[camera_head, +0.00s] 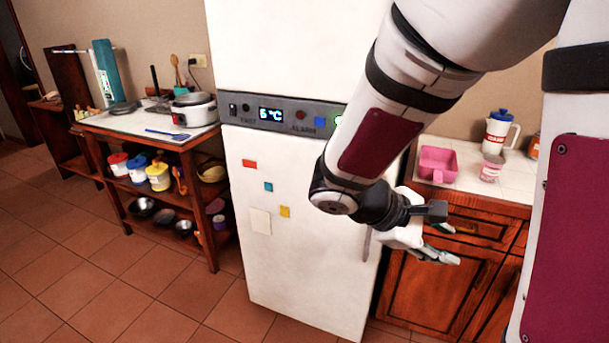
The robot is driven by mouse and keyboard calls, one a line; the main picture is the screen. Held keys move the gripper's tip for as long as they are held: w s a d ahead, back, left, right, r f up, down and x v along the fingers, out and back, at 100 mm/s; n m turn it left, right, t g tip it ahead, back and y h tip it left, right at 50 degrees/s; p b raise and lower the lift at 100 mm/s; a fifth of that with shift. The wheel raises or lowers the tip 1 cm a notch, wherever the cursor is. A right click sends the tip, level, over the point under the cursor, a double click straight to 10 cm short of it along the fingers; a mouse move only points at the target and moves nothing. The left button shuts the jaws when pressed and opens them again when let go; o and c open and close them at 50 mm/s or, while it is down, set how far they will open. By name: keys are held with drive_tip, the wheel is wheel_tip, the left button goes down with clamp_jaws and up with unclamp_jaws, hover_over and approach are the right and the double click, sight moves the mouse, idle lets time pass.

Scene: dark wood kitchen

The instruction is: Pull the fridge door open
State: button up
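The white fridge (310,245) stands in the middle of the camera_head view. Its lower door (290,255) looks shut and carries several small coloured magnets and a paper note. A short grey vertical handle (367,245) shows near the door's right edge, its top hidden by my arm. My gripper (452,244) is in front of the cabinet to the right of the handle, its fingers pointing right. The two fingers are spread apart with nothing visible between them. It appears apart from the handle.
A display panel (280,115) crosses the fridge above the door. A wooden shelf table (165,150) with pots stands left. A counter (510,180) with a pink container (437,165) and a white jug (500,132) is right. The tiled floor (110,285) at front left is clear.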

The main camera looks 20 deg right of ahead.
drive_tip(key=w+a+f+n+t+h+b, duration=0.1)
drive_tip(key=w+a+f+n+t+b, duration=0.15)
drive_tip(key=w+f+n+t, duration=0.7)
drive_tip(key=w+a+f+n+t+h+b, duration=0.2)
drive_tip(key=w+a+f+n+t, duration=0.15)
drive_tip(key=w+f+n, duration=0.65)
drive_tip(key=w+d+r+m, duration=0.1)
drive_tip(key=w+d+r, duration=0.1)
drive_tip(key=w+d, duration=0.8)
drive_tip(key=shift+w+d+r+m+b, duration=0.25)
drive_tip(key=shift+w+r+m+b, duration=0.05)
drive_tip(key=shift+w+r+m, duration=0.1)
clamp_jaws()
